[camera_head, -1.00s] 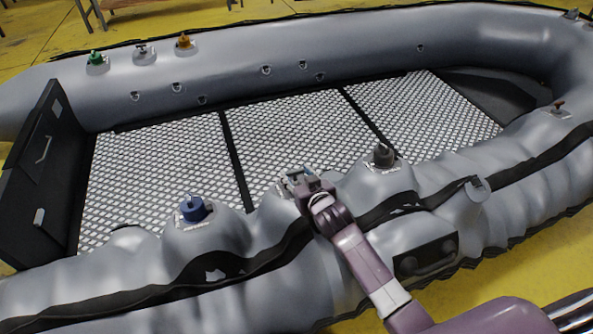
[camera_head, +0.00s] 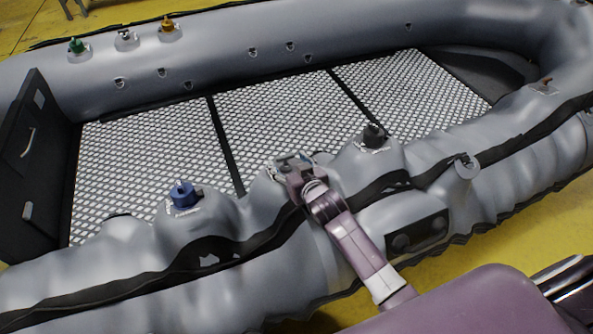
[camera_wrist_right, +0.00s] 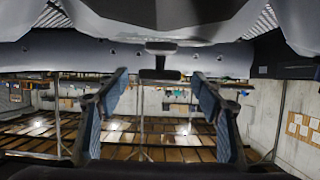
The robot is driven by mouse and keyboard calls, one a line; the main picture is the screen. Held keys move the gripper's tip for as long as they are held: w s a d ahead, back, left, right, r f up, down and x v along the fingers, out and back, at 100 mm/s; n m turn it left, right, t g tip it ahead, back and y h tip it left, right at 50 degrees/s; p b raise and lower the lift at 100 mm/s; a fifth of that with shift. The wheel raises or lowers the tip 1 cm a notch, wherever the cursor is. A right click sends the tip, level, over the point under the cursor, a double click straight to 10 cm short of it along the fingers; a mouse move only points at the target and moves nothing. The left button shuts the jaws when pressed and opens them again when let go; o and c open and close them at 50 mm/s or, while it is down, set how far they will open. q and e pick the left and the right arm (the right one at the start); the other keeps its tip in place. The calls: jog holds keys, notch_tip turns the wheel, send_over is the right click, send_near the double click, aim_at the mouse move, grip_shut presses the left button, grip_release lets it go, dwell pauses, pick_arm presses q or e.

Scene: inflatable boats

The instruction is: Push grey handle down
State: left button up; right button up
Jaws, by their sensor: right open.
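My right gripper (camera_head: 293,162) is over the near tube of the grey inflatable boat, between the blue valve and the dark valve. In the right wrist view the open fingers (camera_wrist_right: 160,100) stand wide apart. A grey handle with a T-shaped end (camera_wrist_right: 162,74) shows between them in the picture, near the boat tube at the top; it looks free of both fingers. The distance to it is hard to tell. In the head view the spot at the fingertips is mostly covered by my gripper. My left gripper is not in view.
A blue valve (camera_head: 183,196) and a dark valve (camera_head: 374,136) stand on the near tube. Green (camera_head: 77,46), grey-white (camera_head: 124,38) and orange (camera_head: 168,25) valves stand on the far tube. Black straps run along the near tube. The patterned floor (camera_head: 270,120) is clear.

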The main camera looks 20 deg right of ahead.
jog(key=v, duration=1.1)
jog(key=shift+f, duration=0.1)
